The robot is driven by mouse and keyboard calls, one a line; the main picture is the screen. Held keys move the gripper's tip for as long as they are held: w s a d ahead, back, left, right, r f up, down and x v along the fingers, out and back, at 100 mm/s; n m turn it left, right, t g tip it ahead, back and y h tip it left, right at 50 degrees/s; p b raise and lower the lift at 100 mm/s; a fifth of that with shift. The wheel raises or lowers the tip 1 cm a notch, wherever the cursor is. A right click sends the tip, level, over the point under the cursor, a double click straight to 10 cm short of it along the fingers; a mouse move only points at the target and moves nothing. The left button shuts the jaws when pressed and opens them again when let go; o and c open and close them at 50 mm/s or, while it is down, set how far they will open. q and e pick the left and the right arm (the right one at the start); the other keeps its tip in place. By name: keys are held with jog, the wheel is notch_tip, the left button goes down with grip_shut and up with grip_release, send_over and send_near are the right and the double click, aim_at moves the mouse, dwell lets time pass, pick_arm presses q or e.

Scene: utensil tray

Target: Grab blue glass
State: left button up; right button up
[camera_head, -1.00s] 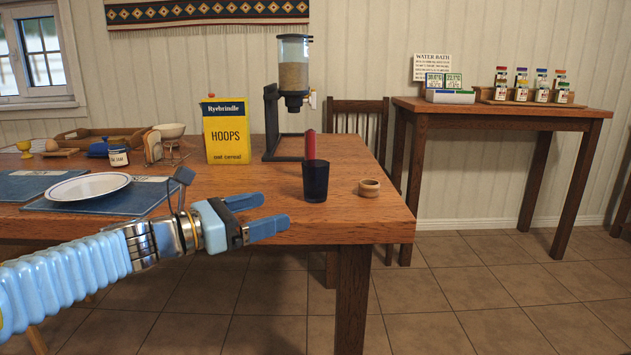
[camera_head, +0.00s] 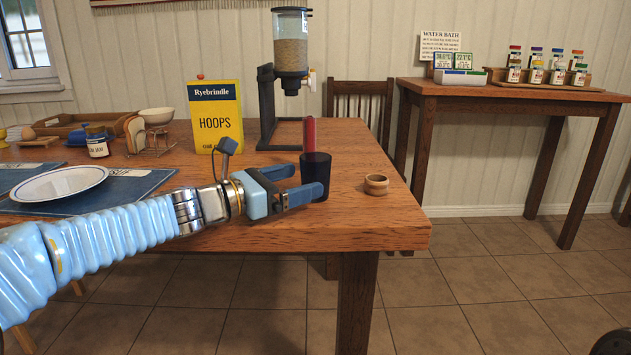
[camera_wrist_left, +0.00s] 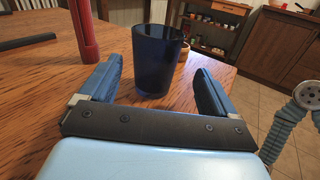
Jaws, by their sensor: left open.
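The dark blue glass (camera_head: 317,172) stands upright on the wooden table near its right end. It also shows in the left wrist view (camera_wrist_left: 157,62), just ahead of and roughly between the two fingers. My left gripper (camera_head: 304,182) is open and empty. Its fingers point at the glass, and the near fingertip overlaps the glass's lower side in the head view. I cannot tell whether a finger touches the glass. My right gripper is not in view.
A red upright object (camera_head: 310,133) stands just behind the glass, and a small wooden ring-like cup (camera_head: 376,184) sits to its right. A cereal dispenser (camera_head: 290,80) and a yellow cereal box (camera_head: 215,118) stand behind. The table's front edge (camera_head: 330,238) is close.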

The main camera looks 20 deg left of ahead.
aim_at(322, 170)
pick_arm(q)
jog(key=x, duration=0.7)
jog(key=shift+w+a+r+p, duration=0.15)
jog(key=shift+a+r+p, duration=0.1)
jog(key=shift+p, duration=0.15)
jog(key=shift+c, duration=0.4)
jog(key=c, duration=1.1)
